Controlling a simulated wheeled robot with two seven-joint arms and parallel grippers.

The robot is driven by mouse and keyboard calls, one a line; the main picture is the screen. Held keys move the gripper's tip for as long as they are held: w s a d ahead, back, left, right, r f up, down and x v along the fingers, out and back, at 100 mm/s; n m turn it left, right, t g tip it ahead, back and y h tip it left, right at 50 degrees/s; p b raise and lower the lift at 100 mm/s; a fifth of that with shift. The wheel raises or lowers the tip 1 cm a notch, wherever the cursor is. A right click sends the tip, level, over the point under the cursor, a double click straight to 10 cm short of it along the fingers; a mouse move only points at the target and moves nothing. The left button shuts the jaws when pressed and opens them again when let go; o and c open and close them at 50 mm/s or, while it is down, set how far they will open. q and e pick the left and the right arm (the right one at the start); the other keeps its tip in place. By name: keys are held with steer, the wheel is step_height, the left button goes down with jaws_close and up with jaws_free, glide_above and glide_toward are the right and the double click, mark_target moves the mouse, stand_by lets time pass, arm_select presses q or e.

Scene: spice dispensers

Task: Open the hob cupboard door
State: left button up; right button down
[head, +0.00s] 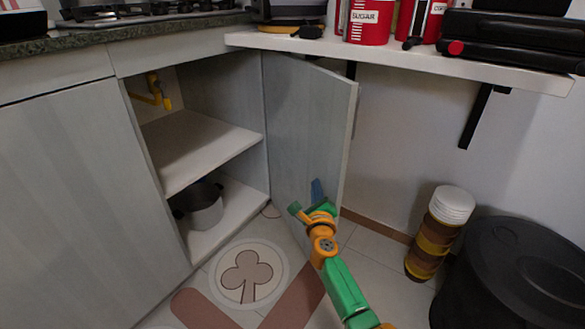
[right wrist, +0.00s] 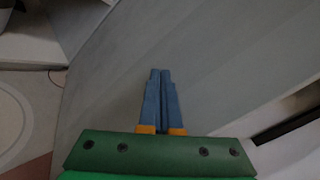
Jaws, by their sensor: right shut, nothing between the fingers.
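The hob cupboard door (head: 306,120) stands wide open, swung out to the right of the cupboard opening in the head view. Its inner face is turned toward the opening. My right gripper (head: 316,190) is low in front of that inner face, near the door's lower part. In the right wrist view, the fingers of my right gripper (right wrist: 160,75) are together and empty, with the grey door (right wrist: 215,60) filling the view behind them. Whether the fingertips touch the door I cannot tell. My left gripper is not in view.
The open cupboard has a shelf (head: 190,155) and a pot (head: 203,207) at the bottom. A wall shelf (head: 400,62) with red tins (head: 368,20) hangs above the door. A black bin (head: 510,275) and stacked containers (head: 440,232) stand at right. A round mat (head: 225,290) lies on the floor.

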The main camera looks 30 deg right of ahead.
mark_target(328, 189)
steer(key=shift+s+d, duration=0.1)
steer(key=shift+d, duration=1.7)
steer(key=shift+d+b, duration=0.35)
steer(key=shift+d, duration=0.85)
steer(key=shift+d, duration=0.15)
